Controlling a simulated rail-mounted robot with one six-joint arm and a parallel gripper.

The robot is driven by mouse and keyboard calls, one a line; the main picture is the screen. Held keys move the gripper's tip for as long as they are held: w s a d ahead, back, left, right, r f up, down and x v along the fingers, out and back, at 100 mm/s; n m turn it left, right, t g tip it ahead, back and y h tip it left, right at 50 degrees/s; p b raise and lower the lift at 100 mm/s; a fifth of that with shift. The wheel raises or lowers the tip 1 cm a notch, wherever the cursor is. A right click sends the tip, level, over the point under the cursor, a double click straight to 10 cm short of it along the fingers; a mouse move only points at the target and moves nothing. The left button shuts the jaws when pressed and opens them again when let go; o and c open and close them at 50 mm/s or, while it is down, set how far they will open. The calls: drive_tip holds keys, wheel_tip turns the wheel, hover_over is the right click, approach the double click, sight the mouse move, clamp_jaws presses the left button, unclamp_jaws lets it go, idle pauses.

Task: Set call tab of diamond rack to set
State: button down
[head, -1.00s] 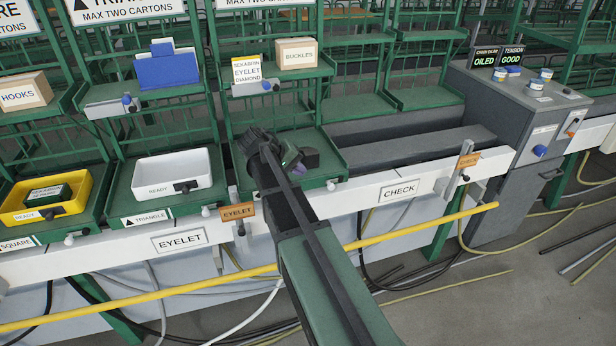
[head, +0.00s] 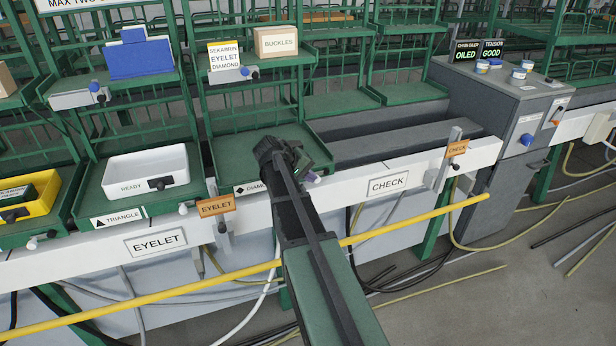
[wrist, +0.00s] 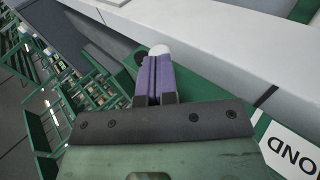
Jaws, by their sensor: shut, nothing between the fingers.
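The diamond rack's shelf (head: 235,150) has a front label (head: 250,188) that is partly covered by my arm in the head view; part of the label (wrist: 295,150) shows in the wrist view. My gripper (head: 312,178) is at the right end of this shelf's front edge. In the wrist view its purple fingers (wrist: 155,72) are shut together and empty. A white knob (wrist: 160,50) shows just beyond the fingertips, with a black round part (wrist: 141,57) beside it on the left. I take these for the call tab; contact and its setting cannot be told.
The white rail (head: 350,195) runs under the shelves, with orange EYELET (head: 215,206) and CHECK (head: 457,149) tags on it. A white tray (head: 145,172) sits in the triangle rack on the left. A yellow pipe (head: 400,230) crosses in front of the rail.

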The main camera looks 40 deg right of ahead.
drive_tip(key=shift+a+f+b, duration=0.2)
drive_tip(key=shift+f+b, duration=0.75)
drive_tip(key=shift+w, duration=0.1)
drive_tip(key=shift+r+p, duration=0.85)
drive_tip(key=w+a+r+p, duration=0.2)
drive_tip(key=a+r+p, duration=0.4)
drive_tip(key=a, duration=0.6)
drive_tip(key=shift+w+r, duration=0.2)
drive_tip(key=shift+w, duration=0.1)
